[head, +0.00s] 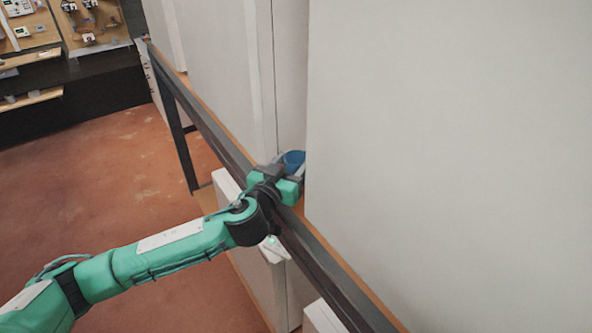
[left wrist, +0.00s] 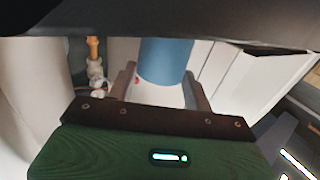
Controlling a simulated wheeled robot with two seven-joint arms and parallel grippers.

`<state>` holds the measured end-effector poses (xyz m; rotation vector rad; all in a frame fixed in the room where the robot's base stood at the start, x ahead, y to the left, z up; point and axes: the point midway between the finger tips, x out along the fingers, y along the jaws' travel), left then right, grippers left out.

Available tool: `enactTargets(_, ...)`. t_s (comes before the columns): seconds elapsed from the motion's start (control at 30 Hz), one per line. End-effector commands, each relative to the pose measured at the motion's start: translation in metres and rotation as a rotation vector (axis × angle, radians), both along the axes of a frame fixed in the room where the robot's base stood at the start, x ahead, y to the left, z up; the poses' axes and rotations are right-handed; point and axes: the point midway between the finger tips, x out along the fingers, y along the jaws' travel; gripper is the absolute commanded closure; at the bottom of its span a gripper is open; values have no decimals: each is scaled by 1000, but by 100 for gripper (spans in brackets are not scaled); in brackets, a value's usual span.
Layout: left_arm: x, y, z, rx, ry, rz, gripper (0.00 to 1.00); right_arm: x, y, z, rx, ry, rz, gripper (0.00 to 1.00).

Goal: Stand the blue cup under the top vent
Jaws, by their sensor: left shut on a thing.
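The blue cup (head: 293,158) shows in the gap between two tall pale cabinets, partly hidden by my left gripper (head: 288,170). My left gripper is shut on the cup. In the left wrist view the cup (left wrist: 165,60) is between the two fingers of the left gripper (left wrist: 160,75). The cup's upper part is cut off there by a dark shape. I cannot tell whether the cup touches the surface below. No vent can be made out for certain. My right gripper is not in view.
A large pale cabinet (head: 450,130) stands close on the right of the gap, another (head: 215,65) on the left. A dark rail (head: 215,130) edges the wooden shelf. An orange pipe with a fitting (left wrist: 95,62) stands left of the cup. Red floor lies below.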

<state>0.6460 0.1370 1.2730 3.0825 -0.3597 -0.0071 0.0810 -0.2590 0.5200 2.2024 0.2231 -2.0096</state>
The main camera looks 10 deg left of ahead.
Motion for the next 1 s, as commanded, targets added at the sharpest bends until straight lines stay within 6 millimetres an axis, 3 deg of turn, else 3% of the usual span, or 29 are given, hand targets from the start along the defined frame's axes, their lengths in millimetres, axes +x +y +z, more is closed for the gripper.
enactTargets(0.37, 0, 0, 6, -2, -1, 0, 75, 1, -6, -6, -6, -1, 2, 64)
enactTargets(0.6, 0, 0, 33, -5, -5, -2, 75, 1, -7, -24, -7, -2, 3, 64)
enactTargets(1.0, -88, 21, 30, -1, -1, -2, 75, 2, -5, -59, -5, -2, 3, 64)
